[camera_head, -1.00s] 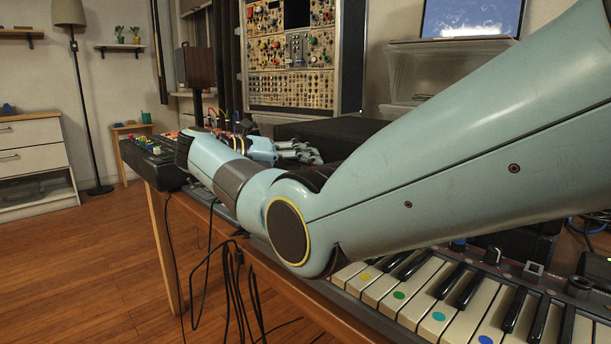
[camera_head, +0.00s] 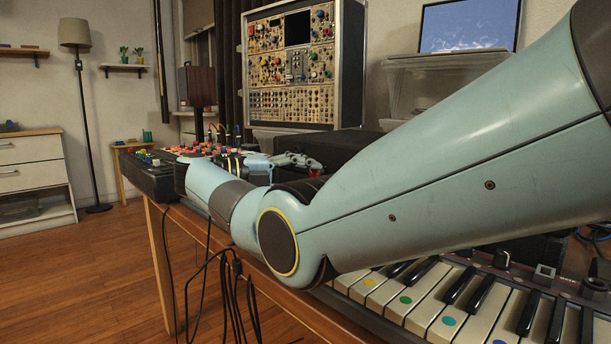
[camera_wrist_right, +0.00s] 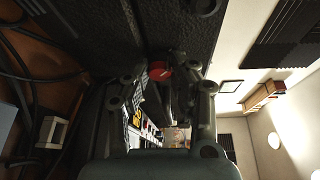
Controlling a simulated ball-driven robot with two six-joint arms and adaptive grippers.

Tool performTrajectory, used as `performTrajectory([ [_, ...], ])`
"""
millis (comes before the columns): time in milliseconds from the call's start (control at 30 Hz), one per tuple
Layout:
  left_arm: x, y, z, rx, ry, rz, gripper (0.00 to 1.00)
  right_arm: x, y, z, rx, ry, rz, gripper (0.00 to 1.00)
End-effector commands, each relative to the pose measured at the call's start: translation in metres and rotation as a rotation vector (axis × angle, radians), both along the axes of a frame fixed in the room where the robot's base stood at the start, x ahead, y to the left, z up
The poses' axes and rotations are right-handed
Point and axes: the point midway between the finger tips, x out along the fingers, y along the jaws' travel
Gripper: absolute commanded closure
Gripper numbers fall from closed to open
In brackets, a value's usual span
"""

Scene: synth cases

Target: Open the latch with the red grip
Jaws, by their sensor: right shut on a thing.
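The red grip (camera_wrist_right: 160,70) shows in the right wrist view as a small red piece between my fingertips, against a black textured case surface (camera_wrist_right: 185,30). My right gripper (camera_wrist_right: 163,76) is shut on it. The latch's other parts are dark and hard to tell from the fingers. In the head view my right gripper (camera_head: 298,161) is at the near side of a black case (camera_head: 350,145), partly behind my own forearm. A small red patch shows by its fingers there. My left gripper is in neither view.
A mixer with coloured knobs (camera_head: 195,151) stands left of my right gripper. A keyboard with coloured dots (camera_head: 440,300) lies at the front right, under my arm. A modular rack (camera_head: 290,65) stands behind. Cables (camera_head: 235,290) hang off the table's front edge.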

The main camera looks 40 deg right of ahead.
Motion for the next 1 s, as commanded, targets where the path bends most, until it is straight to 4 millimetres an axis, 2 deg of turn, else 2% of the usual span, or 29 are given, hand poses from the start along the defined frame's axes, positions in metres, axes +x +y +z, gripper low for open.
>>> performTrajectory([
  [233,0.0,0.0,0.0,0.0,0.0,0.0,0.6,0.0,0.001,-0.001,0.002,0.001,0.002,1.0],
  [267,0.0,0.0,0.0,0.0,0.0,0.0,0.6,0.0,0.001,-0.001,0.002,0.001,0.003,0.73],
  [400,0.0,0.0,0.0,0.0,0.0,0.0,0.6,0.0,0.001,-0.001,0.001,0.001,0.002,0.55],
  [767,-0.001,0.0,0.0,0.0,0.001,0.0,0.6,0.0,0.0,0.006,0.0,-0.002,0.001,0.53],
  [867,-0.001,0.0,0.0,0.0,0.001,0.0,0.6,0.0,0.0,0.021,-0.001,-0.006,0.001,0.53],
  [1000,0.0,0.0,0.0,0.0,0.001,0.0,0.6,0.001,0.001,0.052,-0.002,-0.009,0.0,0.52],
])
